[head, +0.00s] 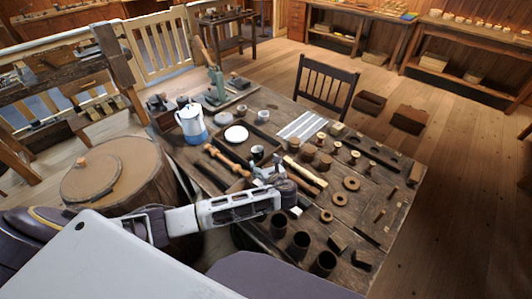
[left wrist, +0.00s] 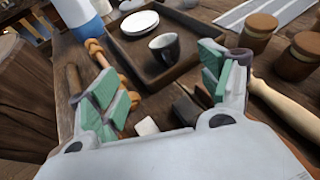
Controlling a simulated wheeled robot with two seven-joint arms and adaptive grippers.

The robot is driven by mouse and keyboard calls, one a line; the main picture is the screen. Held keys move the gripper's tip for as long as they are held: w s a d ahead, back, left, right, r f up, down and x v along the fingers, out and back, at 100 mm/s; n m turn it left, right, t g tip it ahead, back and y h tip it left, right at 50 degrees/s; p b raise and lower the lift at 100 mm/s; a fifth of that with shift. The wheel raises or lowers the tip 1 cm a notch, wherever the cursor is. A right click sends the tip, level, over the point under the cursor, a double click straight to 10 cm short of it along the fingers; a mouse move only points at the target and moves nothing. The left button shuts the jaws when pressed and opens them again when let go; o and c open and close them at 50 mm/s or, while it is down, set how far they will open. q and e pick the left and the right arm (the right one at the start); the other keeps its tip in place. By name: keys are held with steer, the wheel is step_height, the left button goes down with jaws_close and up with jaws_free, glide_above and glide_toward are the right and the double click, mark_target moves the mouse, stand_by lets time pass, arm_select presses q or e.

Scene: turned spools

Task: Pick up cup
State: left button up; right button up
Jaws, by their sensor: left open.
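A small dark cup with a pale inside (head: 258,152) stands in a dark wooden tray. It also shows in the left wrist view (left wrist: 164,48), upright, beyond my fingers and between their directions. My left gripper (head: 268,171) is just in front of the cup in the head view. In the left wrist view its green-padded fingers (left wrist: 158,82) are spread wide with nothing between them, apart from the cup. My right gripper is in neither view.
The tray (left wrist: 126,52) also holds a white plate (head: 236,134). A white and blue pitcher (head: 191,123) stands to the left. A turned wooden spindle (head: 225,160) lies left of the gripper, a pale wooden handle (head: 305,172) to its right.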

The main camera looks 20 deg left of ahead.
mark_target(261, 155)
arm_select(q)
steer(key=x, duration=0.7)
steer(key=shift+w+d, duration=0.2)
steer(key=shift+x, duration=0.8)
steer(key=shift+w+a, duration=0.1)
steer(key=shift+w, duration=0.05)
steer(key=shift+x, duration=2.45)
